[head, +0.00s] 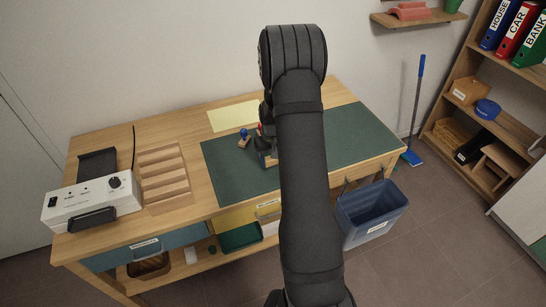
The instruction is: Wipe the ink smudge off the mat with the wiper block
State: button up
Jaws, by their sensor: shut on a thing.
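The dark green mat (228,175) lies on the wooden desk, and my arm crosses in front of its middle. My gripper (266,150) is mostly hidden behind my arm, over the mat's middle. It is shut on a small tan block, seemingly the wiper block (265,160), of which only the left part shows. I cannot tell whether the block touches the mat. The ink smudge does not show on the visible parts of the mat.
A small stamp with a blue knob (244,139) stands left of my gripper. Yellow paper (232,115) lies behind it. A wooden slotted tray (163,178) and a white device (92,203) stand at left. A blue bin (372,212) hangs at the desk's front right. The mat's right part is clear.

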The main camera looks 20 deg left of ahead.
jog(key=shift+w+a, duration=0.55)
jog(key=shift+a, duration=0.05)
jog(key=shift+w+a+f, duration=0.2)
jog(key=shift+w+a, duration=0.1)
jog(key=shift+w+a+r, duration=0.15)
jog(key=shift+w+a, duration=0.35)
jog(key=shift+c, duration=0.4)
jog(key=shift+w+a, duration=1.6)
jog(key=shift+s+d, duration=3.55)
jog(key=shift+s+a, duration=0.25)
jog(key=shift+a, duration=0.45)
jog(key=shift+w+a, duration=3.4)
jog(key=shift+w, duration=0.1)
jog(key=shift+s+d, duration=3.6)
jog(key=shift+r, duration=4.15)
